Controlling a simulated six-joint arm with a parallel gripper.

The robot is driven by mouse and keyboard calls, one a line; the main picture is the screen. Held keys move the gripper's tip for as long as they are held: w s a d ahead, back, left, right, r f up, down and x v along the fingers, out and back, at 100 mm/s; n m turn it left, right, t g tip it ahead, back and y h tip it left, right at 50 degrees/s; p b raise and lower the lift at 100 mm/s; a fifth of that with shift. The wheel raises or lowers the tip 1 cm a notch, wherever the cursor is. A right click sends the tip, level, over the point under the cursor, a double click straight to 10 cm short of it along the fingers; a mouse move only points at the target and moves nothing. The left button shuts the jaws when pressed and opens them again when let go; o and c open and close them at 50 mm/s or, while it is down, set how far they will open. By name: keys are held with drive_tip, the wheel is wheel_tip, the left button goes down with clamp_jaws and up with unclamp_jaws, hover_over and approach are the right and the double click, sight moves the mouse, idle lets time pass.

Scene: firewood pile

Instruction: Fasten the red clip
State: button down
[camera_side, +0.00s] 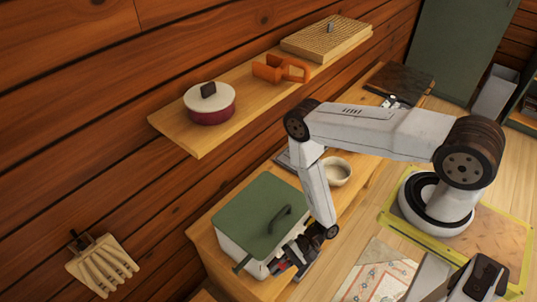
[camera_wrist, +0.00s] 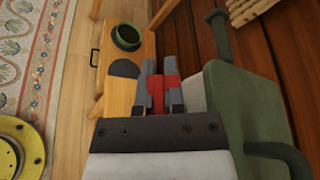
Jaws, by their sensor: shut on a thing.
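A white box with a green lid (camera_side: 262,215) sits on the wooden bench; its lid also shows on the right of the wrist view (camera_wrist: 235,105). The red clip (camera_wrist: 166,88) is between the fingers of my gripper (camera_wrist: 161,76) in the wrist view. In the side view my gripper (camera_side: 292,258) is low at the box's near right side, with a bit of red at its tips. It is shut on the red clip. The fingers cover part of the clip, and I cannot tell whether it is hooked to the lid.
The green lid carries a dark handle (camera_side: 281,219). A white bowl (camera_side: 338,171) stands behind my arm on the bench. A wall shelf (camera_side: 178,133) above holds a maroon pot (camera_side: 211,108), an orange object (camera_side: 279,69) and a ribbed wooden box (camera_side: 327,42).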

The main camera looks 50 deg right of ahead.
idle(0.4)
drive_tip(key=c, duration=0.7)
unclamp_jaws()
drive_tip(key=shift+d+r, duration=0.1)
drive_tip(key=shift+d, duration=0.15)
drive_tip(key=shift+v, duration=3.65)
